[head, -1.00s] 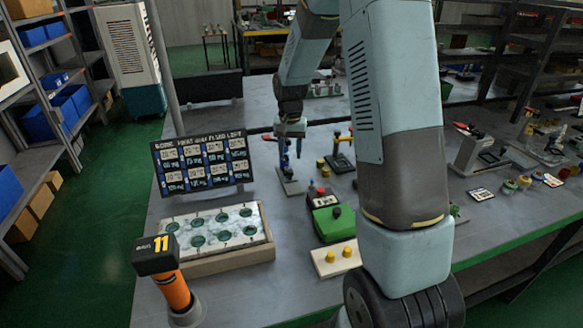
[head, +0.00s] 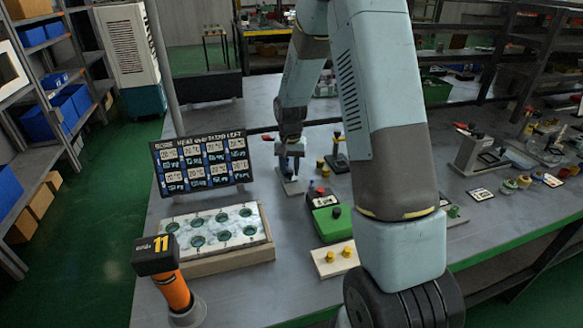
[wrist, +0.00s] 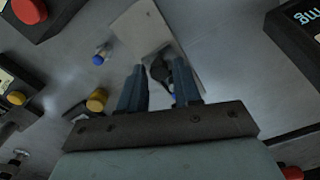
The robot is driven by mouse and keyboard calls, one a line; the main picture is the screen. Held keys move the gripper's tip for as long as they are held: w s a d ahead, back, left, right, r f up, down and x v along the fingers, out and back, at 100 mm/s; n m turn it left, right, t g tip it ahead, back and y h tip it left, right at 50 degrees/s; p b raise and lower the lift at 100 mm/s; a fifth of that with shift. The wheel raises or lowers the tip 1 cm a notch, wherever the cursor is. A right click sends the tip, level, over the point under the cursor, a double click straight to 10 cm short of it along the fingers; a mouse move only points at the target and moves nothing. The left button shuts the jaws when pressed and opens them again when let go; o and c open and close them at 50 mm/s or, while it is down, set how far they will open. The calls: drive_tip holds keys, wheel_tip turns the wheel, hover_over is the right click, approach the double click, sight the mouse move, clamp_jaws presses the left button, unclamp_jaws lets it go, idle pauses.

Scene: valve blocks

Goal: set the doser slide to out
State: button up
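A pale flat plate (head: 291,187) lies on the table under my gripper (head: 291,168); the plate also shows in the wrist view (wrist: 183,52). A small dark upright part (wrist: 160,70) stands at the plate's near end, with a bit of blue low beside it. My gripper's two blue fingers (wrist: 158,74) are apart, one on each side of this dark part. A gap shows on its left; contact on the right is unclear. The frames show no readable label, so I cannot tell for certain that this is the doser slide or read its position.
A lever device (head: 338,160) is to the right. A tray with round pockets (head: 262,252), a display board (head: 203,161) and an orange post (head: 174,291) are left.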

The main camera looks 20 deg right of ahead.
clamp_jaws()
idle(0.3)
drive_tip(key=shift+s+f, duration=0.1)
drive_tip(key=shift+s, duration=2.75)
drive_tip(key=shift+o, duration=1.4)
unclamp_jaws()
